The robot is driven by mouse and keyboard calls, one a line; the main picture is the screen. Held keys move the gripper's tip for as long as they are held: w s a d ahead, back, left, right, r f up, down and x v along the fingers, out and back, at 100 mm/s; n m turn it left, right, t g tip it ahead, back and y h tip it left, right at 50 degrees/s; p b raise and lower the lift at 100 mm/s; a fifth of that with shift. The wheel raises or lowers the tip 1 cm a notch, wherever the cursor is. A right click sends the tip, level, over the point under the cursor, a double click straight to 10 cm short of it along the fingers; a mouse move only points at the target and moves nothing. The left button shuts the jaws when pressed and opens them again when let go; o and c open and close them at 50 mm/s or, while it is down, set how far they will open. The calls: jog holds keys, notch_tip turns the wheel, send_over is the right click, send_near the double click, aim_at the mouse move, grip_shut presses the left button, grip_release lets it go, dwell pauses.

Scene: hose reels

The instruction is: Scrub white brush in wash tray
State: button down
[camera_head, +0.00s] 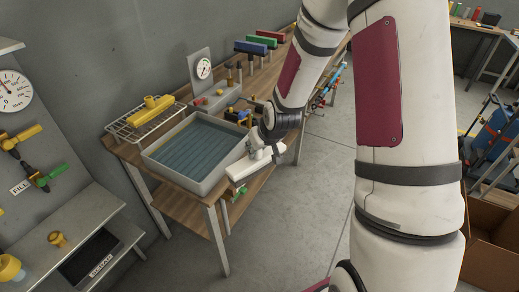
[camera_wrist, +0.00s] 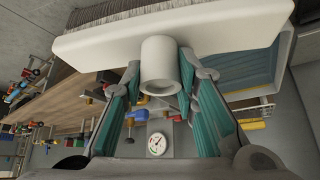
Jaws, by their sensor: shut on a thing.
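A white brush (camera_head: 243,168) with a long white head is in my gripper (camera_head: 262,152). In the wrist view the brush (camera_wrist: 225,33) spans the top, with its round stub handle between the fingers of my gripper (camera_wrist: 160,78) and grey bristles along the far side. The gripper is shut on this stub. The grey wash tray (camera_head: 208,186), holding blue water, stands on the bench. The brush is at the tray's right front corner, by the rim; whether it touches is unclear. The tray (camera_wrist: 288,50) also shows at the right of the wrist view.
A yellow brush (camera_head: 152,108) lies on a wire rack (camera_head: 118,128) behind the tray's left side. A dial gauge panel (camera_head: 200,62) and small fittings stand behind the tray. Open floor lies in front.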

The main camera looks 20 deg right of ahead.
jog(key=w+a+r+n+y, duration=0.1)
jog(key=w+a+r+n, duration=0.1)
jog(key=w, duration=0.4)
jog(key=w+a+r+n+y, duration=0.1)
jog(key=w+a+r+n, duration=0.1)
jog(key=w+a+r, duration=0.2)
jog(key=shift+w+a+y, duration=0.25)
jog(key=shift+w+y, duration=0.05)
jog(key=shift+w, duration=0.8)
